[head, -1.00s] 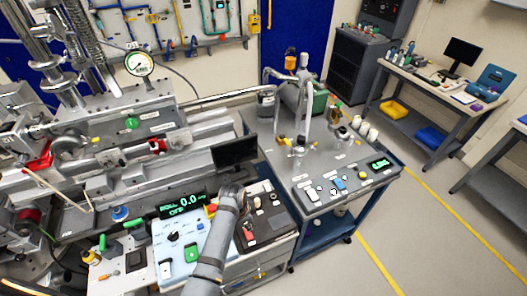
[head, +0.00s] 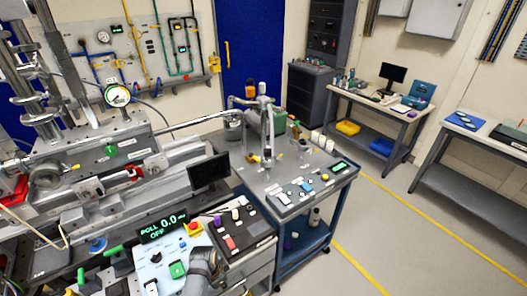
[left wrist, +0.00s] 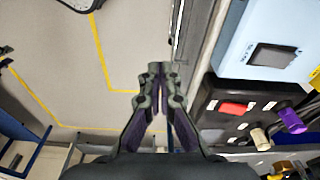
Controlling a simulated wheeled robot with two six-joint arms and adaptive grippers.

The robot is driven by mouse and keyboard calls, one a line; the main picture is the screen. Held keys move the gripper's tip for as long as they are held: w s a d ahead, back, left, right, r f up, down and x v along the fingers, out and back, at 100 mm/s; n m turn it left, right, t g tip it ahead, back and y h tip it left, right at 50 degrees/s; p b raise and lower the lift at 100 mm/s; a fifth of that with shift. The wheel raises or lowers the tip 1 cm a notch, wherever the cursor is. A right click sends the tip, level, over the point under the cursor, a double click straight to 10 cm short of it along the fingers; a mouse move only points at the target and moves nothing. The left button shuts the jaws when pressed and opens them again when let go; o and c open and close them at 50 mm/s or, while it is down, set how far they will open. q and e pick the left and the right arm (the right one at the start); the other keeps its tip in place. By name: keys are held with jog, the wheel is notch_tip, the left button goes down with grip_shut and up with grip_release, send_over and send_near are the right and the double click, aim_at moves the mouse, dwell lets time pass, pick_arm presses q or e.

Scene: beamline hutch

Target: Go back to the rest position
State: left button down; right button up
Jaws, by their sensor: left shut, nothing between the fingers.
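My left gripper (left wrist: 153,82) points down in the left wrist view, its two dark fingers together and empty. Below it are the floor and the edge of a bench, with the control panels to its right. In the head view my left arm (head: 204,268) shows only as a short grey part at the bottom, over the front of the light blue control panel (head: 148,272); the fingertips cannot be made out there. My right gripper is in neither view.
A black button box (head: 240,232) sits beside the blue panel. A grey cart (head: 283,205) with bottles and instruments stands to the right. The beamline equipment (head: 110,190) fills the left. Open floor with yellow lines (head: 430,220) lies at the right.

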pick_arm(q)
jog(key=s+a+f+n+b, duration=0.25)
jog(key=s+f, duration=0.35)
jog(key=f, duration=0.3)
jog(key=s+a+f+n+y+b, duration=0.1)
jog(key=s+a+f+b, duration=0.3)
jog(key=f, duration=0.6)
jog(key=s+a+f+n+b, duration=0.1)
jog(key=s+f+n, duration=0.1)
jog(key=s+f, duration=0.6)
jog(key=s+a+f+n+b, duration=0.2)
jog(key=s+a+f, duration=0.1)
jog(key=s+f, duration=0.2)
jog(key=s+a+f+n+y+b, duration=0.1)
jog(key=s+f, duration=0.4)
jog(key=s, duration=0.5)
jog(key=shift+a+f+n+b, duration=0.35)
jog(key=shift+a+n, duration=0.4)
jog(key=shift+a, duration=0.45)
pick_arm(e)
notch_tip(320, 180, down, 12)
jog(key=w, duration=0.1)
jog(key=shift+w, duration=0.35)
